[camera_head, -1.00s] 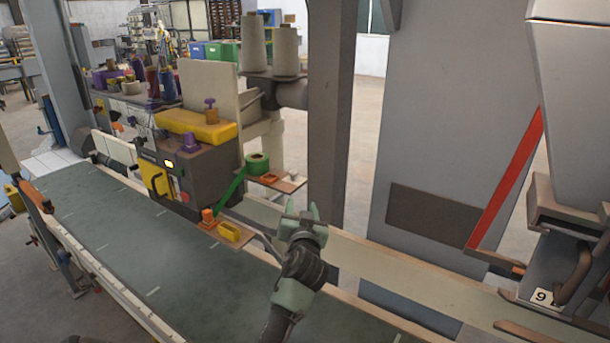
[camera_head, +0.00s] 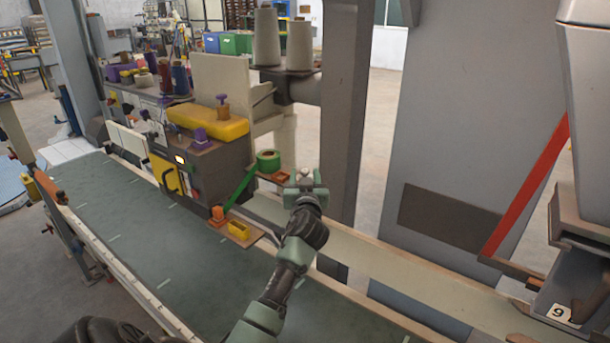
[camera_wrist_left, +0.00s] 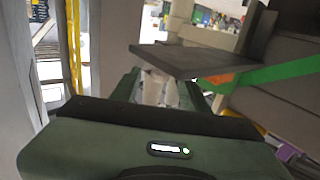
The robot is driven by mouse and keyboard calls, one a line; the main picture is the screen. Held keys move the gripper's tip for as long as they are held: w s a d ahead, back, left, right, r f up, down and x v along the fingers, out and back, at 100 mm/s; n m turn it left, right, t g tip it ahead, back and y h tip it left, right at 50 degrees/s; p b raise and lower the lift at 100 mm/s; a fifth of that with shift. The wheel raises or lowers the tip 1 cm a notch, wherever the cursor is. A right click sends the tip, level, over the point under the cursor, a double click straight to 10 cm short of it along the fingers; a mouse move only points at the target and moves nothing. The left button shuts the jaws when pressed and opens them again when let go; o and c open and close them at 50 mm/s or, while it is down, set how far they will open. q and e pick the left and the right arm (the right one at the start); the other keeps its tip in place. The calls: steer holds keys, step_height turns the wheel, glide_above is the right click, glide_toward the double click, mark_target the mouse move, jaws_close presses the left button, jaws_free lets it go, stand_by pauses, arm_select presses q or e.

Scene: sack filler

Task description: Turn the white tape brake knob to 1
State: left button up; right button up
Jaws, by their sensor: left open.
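The small white knob (camera_head: 305,173) shows at the right end of the tape bracket (camera_head: 273,177), just above my left gripper in the head view. My left gripper (camera_head: 305,188) is open, and its fingers partly cover the knob's lower part. In the left wrist view a pale shape (camera_wrist_left: 160,87) shows between the green fingers, below the dark bracket edge (camera_wrist_left: 205,60). I cannot tell whether the fingers touch the knob. Its pointer and any number marks are too small to read. My right gripper is not in view.
A green tape roll (camera_head: 268,161) sits left of the knob, and its green strip (camera_head: 240,189) runs down to an orange part (camera_head: 217,214). A yellow tray (camera_head: 238,230) stands beside it. A grey post (camera_head: 345,120) rises close to the right. The green conveyor belt (camera_head: 150,240) is clear.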

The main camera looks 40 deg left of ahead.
arm_select(q)
jaws_close()
steer(key=shift+a+m+t+h+p, duration=0.15)
steer(key=shift+m+t+h+p, duration=0.4)
steer(key=shift+p, duration=0.25)
steer(key=shift+m+t+h, duration=0.25)
steer(key=shift+h, duration=0.2)
steer(key=shift+f, duration=0.1)
jaws_free()
steer(key=shift+s, duration=0.1)
